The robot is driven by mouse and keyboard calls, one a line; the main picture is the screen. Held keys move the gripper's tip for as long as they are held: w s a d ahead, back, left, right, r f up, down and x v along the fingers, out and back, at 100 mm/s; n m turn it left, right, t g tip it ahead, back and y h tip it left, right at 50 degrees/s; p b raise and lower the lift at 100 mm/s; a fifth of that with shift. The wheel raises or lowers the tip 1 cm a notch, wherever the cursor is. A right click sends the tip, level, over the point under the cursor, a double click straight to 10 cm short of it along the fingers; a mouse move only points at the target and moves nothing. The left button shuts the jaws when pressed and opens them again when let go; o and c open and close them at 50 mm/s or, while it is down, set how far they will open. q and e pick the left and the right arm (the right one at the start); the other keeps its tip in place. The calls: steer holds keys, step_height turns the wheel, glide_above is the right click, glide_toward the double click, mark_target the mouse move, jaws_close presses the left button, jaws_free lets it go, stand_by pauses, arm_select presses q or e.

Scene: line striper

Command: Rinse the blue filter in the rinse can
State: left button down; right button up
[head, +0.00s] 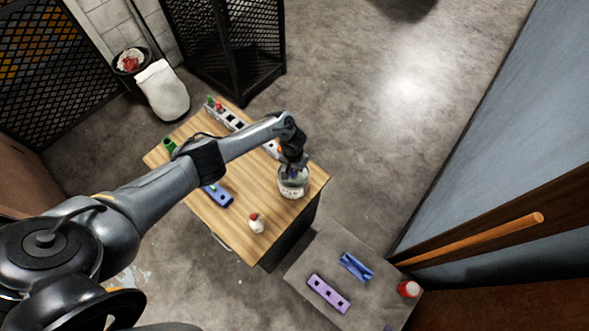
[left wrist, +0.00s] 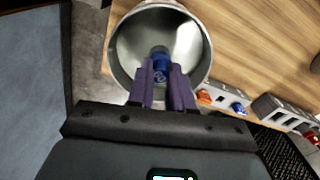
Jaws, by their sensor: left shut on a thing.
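The blue filter (left wrist: 160,58) is between the fingers of my left gripper (left wrist: 163,75) in the left wrist view. The gripper is shut on it. The filter is over or inside the mouth of the rinse can, a round metal can (left wrist: 123,50); its exact depth cannot be told. In the head view the can (head: 293,188) stands near the right edge of the wooden table, with my left gripper (head: 293,168) pointing down over it. The filter is mostly hidden there by the gripper. My right gripper is not in view.
A lower grey surface (head: 300,270) carries a purple holed block (head: 328,292) and a blue holder (head: 356,266).

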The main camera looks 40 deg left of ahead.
arm_select(q)
steer(key=shift+r, duration=0.1)
step_height(320, 180, up, 2)
steer(key=shift+r+p, duration=0.25)
steer(key=shift+p, duration=0.7)
step_height(320, 180, up, 10)
steer(key=shift+r, duration=0.2)
stand_by(0.4)
